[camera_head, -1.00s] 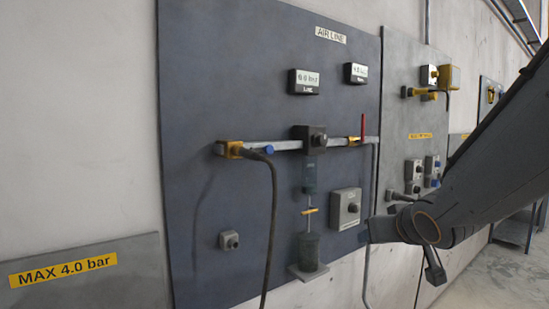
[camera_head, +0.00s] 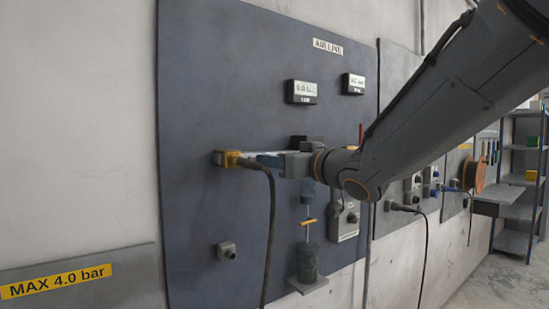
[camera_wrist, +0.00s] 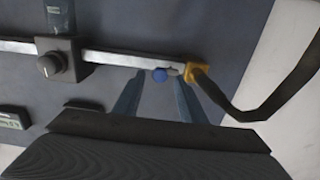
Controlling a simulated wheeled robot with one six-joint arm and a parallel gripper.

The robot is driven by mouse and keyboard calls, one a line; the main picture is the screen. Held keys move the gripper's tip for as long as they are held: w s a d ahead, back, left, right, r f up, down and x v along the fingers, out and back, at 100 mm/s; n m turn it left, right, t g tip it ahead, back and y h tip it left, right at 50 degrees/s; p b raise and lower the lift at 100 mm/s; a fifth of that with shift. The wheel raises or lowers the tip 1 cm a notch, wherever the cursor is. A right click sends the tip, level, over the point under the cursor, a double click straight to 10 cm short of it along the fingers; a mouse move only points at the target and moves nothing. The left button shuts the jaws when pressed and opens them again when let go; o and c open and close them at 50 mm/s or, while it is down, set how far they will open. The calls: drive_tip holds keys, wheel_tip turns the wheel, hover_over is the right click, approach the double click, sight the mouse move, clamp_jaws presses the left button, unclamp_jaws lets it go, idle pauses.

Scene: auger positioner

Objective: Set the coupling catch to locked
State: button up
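The yellow coupling (camera_head: 229,158) sits at the left end of the metal pipe on the air line panel, with a dark hose hanging from it. It also shows in the wrist view (camera_wrist: 197,73). A small blue knob (camera_wrist: 160,75), which looks like the catch, sits on the pipe just beside the coupling. In the head view my gripper hides this knob. My gripper (camera_head: 268,160) is in front of the pipe, close to the coupling. In the wrist view its two fingers (camera_wrist: 157,92) are apart, with the blue knob between their tips. I cannot tell whether they touch it.
A dark regulator block with a knob (camera_wrist: 50,65) is on the pipe beyond my gripper. The hose (camera_head: 269,230) hangs close below. Two displays (camera_head: 301,92) are above.

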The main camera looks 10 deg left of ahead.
drive_tip(key=shift+w+a, duration=0.35)
clamp_jaws()
